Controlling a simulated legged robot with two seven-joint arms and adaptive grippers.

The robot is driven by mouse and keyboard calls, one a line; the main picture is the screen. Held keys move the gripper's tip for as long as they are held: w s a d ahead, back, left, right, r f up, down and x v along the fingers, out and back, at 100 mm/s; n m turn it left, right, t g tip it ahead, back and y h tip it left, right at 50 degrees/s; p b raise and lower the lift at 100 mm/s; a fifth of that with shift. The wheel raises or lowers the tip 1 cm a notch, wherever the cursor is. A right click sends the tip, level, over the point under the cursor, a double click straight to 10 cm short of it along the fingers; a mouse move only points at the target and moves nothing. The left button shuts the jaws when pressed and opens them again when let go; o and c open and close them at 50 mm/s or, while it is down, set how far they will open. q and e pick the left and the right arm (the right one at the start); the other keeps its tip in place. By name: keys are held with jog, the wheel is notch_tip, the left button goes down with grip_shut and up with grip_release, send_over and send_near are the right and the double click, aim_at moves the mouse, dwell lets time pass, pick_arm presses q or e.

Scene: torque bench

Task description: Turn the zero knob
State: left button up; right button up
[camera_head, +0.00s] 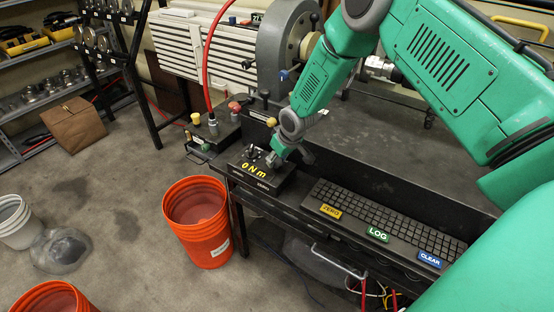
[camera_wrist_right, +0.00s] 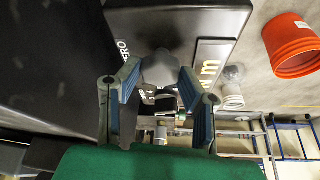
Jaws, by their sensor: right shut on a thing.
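The black readout box (camera_head: 262,184) shows "0 N m" in yellow and sits at the left front of the bench. My right gripper (camera_head: 272,160) comes down onto the box from the upper right. In the right wrist view, the grey lobed zero knob (camera_wrist_right: 161,67) stands beside white lettering that ends in "ERO". The blue-padded fingers of my right gripper (camera_wrist_right: 160,85) are shut on the knob, one on each side. In the head view the gripper mostly hides the knob. My left gripper is not in view.
A keyboard (camera_head: 390,215) with ZERO, LOG and CLEAR labels lies right of the box. A red hose (camera_head: 208,60) rises from a fitting behind it. An orange bucket (camera_head: 197,215) stands on the floor in front. The bench top (camera_head: 400,140) behind the keyboard is mostly clear.

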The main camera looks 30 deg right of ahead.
dwell(0.4)
jog(key=o, duration=1.1)
jog(key=shift+w+f, duration=0.15)
jog(key=shift+r, duration=0.2)
jog(key=v, duration=1.1)
jog(key=shift+d+r, duration=0.2)
jog(key=shift+r, duration=0.05)
